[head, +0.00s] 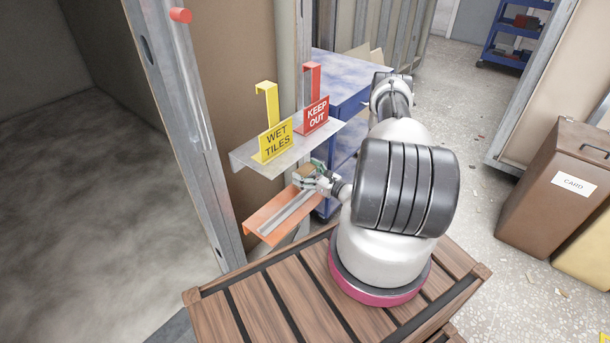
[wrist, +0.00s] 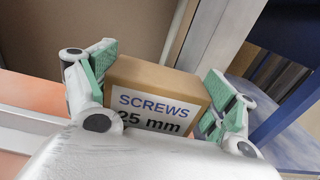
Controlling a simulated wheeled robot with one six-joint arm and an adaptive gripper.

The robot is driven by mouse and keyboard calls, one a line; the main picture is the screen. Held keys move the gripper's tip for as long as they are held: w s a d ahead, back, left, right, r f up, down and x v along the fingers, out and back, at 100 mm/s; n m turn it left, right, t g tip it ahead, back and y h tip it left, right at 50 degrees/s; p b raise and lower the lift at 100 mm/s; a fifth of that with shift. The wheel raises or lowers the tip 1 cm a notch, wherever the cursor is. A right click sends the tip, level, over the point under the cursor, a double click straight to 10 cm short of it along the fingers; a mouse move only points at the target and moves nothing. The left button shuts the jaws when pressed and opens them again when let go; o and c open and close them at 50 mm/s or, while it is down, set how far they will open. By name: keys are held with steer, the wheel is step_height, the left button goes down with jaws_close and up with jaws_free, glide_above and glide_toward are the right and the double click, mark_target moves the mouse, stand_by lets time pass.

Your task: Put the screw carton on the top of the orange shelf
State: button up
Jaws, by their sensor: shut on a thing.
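The screw carton (wrist: 158,98), a brown box printed "SCREWS 25 mm", sits between the two green-padded fingers of my gripper (wrist: 160,85) in the wrist view. My gripper is shut on it. In the head view my gripper (head: 312,175) is above the far right end of the orange shelf (head: 262,222). The carton is small there and mostly hidden by the fingers. The orange shelf also shows at the left of the wrist view (wrist: 35,95), with a grey strip along it. I cannot tell whether the carton touches the shelf.
A grey shelf (head: 240,158) just above the orange one bears a yellow "WET TILES" sign (head: 276,140) and a red "KEEP OUT" sign (head: 316,116). A blue cart (head: 345,75) stands behind. A metal stud (head: 190,130) is at left. A brown "CARD" bin (head: 560,190) stands right.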

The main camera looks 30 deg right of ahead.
steer(key=shift+o, duration=0.2)
steer(key=shift+f, duration=0.45)
steer(key=o, duration=1.2)
steer(key=v, duration=1.2)
